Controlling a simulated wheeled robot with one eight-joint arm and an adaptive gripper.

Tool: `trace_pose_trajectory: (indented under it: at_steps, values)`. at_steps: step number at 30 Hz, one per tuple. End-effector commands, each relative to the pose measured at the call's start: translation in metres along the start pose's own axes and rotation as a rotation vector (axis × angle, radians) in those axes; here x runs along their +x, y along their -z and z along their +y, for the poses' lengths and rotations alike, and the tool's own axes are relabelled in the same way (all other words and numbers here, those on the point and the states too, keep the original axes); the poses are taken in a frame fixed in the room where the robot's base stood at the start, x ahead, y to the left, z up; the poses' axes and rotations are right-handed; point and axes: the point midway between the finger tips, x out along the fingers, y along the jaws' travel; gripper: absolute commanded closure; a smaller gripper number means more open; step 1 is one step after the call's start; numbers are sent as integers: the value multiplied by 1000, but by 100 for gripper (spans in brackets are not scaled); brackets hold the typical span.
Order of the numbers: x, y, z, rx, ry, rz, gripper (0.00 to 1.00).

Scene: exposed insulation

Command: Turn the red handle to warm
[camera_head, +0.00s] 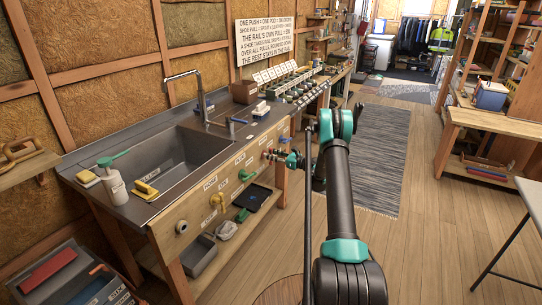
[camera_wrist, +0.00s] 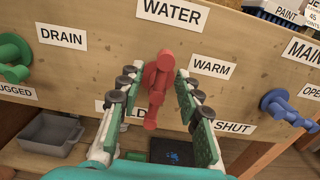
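The red handle (camera_wrist: 158,82) is on the wooden panel under the WATER label (camera_wrist: 172,11) in the wrist view. Its lever hangs down, tilted slightly left at its lower end. The WARM label (camera_wrist: 212,67) is to its right; another label at lower left is partly hidden by my left finger and seems to end in LD. My gripper (camera_wrist: 156,76) is open, with one green-padded finger on each side of the handle. Gaps show between pads and handle; I see no clear contact. In the head view my gripper (camera_head: 296,160) is at the bench front, largely covering the handle.
A green DRAIN handle (camera_wrist: 13,58) is left on the panel and a blue handle (camera_wrist: 284,106) right, beside the MAIN label (camera_wrist: 304,50). A grey bin (camera_wrist: 49,135) and dark tray (camera_wrist: 178,150) sit below. The sink (camera_head: 165,165) is above left. Floor at right is clear.

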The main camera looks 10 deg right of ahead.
Motion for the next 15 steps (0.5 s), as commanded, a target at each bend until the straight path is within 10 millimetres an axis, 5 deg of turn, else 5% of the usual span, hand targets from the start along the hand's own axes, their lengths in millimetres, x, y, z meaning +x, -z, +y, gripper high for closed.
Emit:
trace_pose_trajectory:
  at_steps: [9,15]
  values:
    - [2,0,0,0,0,0,67]
    - [2,0,0,0,0,0,92]
